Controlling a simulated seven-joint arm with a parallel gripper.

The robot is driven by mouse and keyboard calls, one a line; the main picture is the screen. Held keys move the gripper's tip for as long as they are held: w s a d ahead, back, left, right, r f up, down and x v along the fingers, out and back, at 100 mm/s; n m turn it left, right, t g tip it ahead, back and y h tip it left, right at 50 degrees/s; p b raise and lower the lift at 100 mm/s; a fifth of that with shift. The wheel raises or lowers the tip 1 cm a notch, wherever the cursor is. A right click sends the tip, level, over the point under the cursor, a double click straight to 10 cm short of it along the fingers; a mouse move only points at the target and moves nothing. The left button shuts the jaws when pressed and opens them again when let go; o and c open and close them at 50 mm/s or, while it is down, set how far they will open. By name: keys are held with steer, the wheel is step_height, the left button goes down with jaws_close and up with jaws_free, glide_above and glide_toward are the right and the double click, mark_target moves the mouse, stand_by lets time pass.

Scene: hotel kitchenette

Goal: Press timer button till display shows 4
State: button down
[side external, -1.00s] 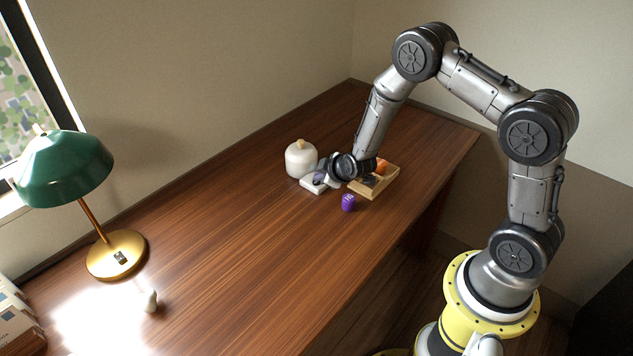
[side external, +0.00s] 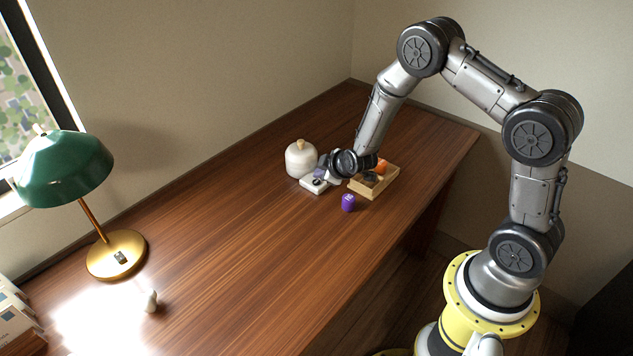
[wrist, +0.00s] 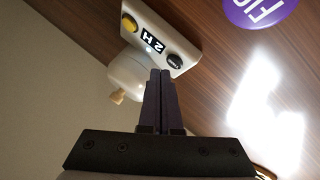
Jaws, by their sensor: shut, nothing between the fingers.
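The timer (side external: 314,186) is a small white box on the table beside the white jar. In the wrist view the timer (wrist: 185,45) has a yellow button (wrist: 129,23) at one end, a dark button (wrist: 175,61) at the other, and a black display (wrist: 152,43) between them. The display's white characters appear turned and look like a 2 and an H. My gripper (wrist: 160,73) is shut and empty, its fingertips close to the dark button in the picture; contact cannot be told. In the side view my gripper (side external: 321,173) is just above the timer.
The white jar (side external: 299,160) with a wooden knob stands behind the timer. A wooden tray (side external: 375,188) with an orange item and a dark item lies to the right. A purple object (side external: 348,203) stands in front.

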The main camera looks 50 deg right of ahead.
steer(key=shift+r, duration=2.55)
stand_by(0.9)
step_height(320, 180, up, 4)
steer(key=shift+f, duration=0.1)
stand_by(0.5)
steer(key=shift+f, duration=4.4)
steer(key=shift+f, duration=0.1)
steer(key=shift+f, duration=0.3)
